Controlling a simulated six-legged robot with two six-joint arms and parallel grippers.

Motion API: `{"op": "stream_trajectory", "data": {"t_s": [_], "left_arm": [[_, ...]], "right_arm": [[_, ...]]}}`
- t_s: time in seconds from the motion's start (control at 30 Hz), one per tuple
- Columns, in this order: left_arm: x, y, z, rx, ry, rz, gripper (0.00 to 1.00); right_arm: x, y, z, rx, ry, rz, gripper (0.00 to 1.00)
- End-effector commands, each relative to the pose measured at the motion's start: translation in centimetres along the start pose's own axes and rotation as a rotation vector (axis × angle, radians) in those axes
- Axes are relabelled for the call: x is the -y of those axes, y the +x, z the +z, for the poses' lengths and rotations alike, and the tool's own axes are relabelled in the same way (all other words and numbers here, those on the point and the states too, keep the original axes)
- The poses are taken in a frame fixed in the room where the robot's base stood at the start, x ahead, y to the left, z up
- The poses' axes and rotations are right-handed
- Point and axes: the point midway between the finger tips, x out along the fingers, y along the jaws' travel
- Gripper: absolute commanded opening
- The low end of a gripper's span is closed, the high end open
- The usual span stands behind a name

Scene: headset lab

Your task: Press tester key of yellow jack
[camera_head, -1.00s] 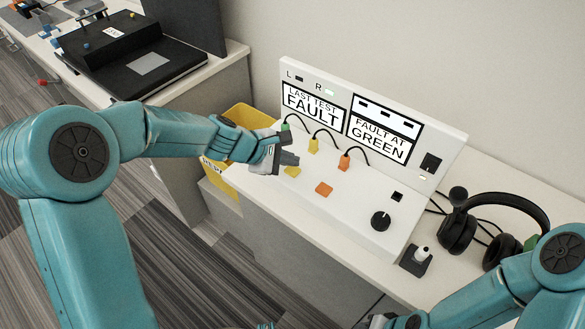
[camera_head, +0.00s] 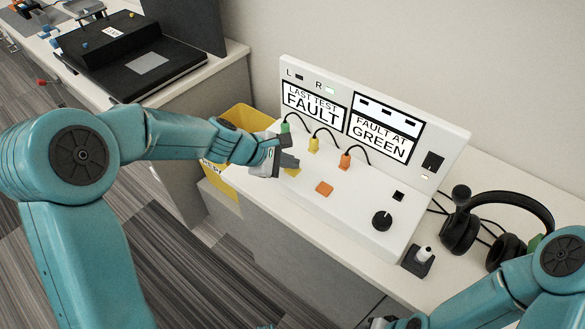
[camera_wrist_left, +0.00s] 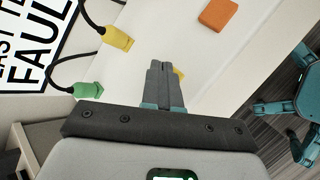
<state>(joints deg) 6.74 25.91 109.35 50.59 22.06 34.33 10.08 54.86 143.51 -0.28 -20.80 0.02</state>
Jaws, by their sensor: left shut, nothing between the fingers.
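The white tester (camera_head: 350,215) stands on the bench with a sloped front and two displays, reading "LAST TEST FAULT" and "FAULT AT GREEN". The yellow jack (camera_head: 313,145) sits between the green jack (camera_head: 285,127) and the orange jack (camera_head: 345,161), each with a black cable. The yellow key (camera_head: 293,172) lies below the yellow jack, mostly hidden by my left gripper (camera_head: 294,162). That gripper is shut and empty, its tips over the key. In the left wrist view a yellow sliver of the key (camera_wrist_left: 179,74) shows beside the fingertips (camera_wrist_left: 160,66); contact cannot be told. My right gripper (camera_head: 385,322) is partly visible at the bottom edge.
The orange key (camera_head: 324,188) is just right of the yellow one. A black knob (camera_head: 381,221) is further right. A black headset (camera_head: 490,225) lies at the right. A yellow bin (camera_head: 218,190) stands left of the bench, beneath my left arm.

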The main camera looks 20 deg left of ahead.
Motion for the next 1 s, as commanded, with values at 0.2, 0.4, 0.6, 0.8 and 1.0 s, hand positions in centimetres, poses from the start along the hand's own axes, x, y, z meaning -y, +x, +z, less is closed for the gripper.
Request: {"op": "stream_trajectory", "data": {"t_s": [0.2,0.4,0.6,0.8,1.0], "left_arm": [[0.2,0.2,-0.2,0.0,0.0,0.0,0.0],[0.2,0.3,-0.2,0.0,0.0,0.0,0.0],[0.2,0.3,-0.2,0.0,0.0,-0.001,0.0],[-0.1,-0.2,0.1,0.0,0.0,-0.001,0.0],[-0.7,-0.9,0.7,0.0,0.0,0.0,0.0]], "right_arm": [[-0.1,0.3,0.0,0.0,0.0,0.0,0.43],[-0.1,0.4,0.0,0.0,0.0,0.0,0.43],[-0.1,0.4,0.0,0.0,0.0,0.0,0.43],[0.1,-0.2,0.0,0.0,0.0,0.0,0.43],[0.4,-1.1,0.0,0.0,0.0,0.0,0.43]]}}
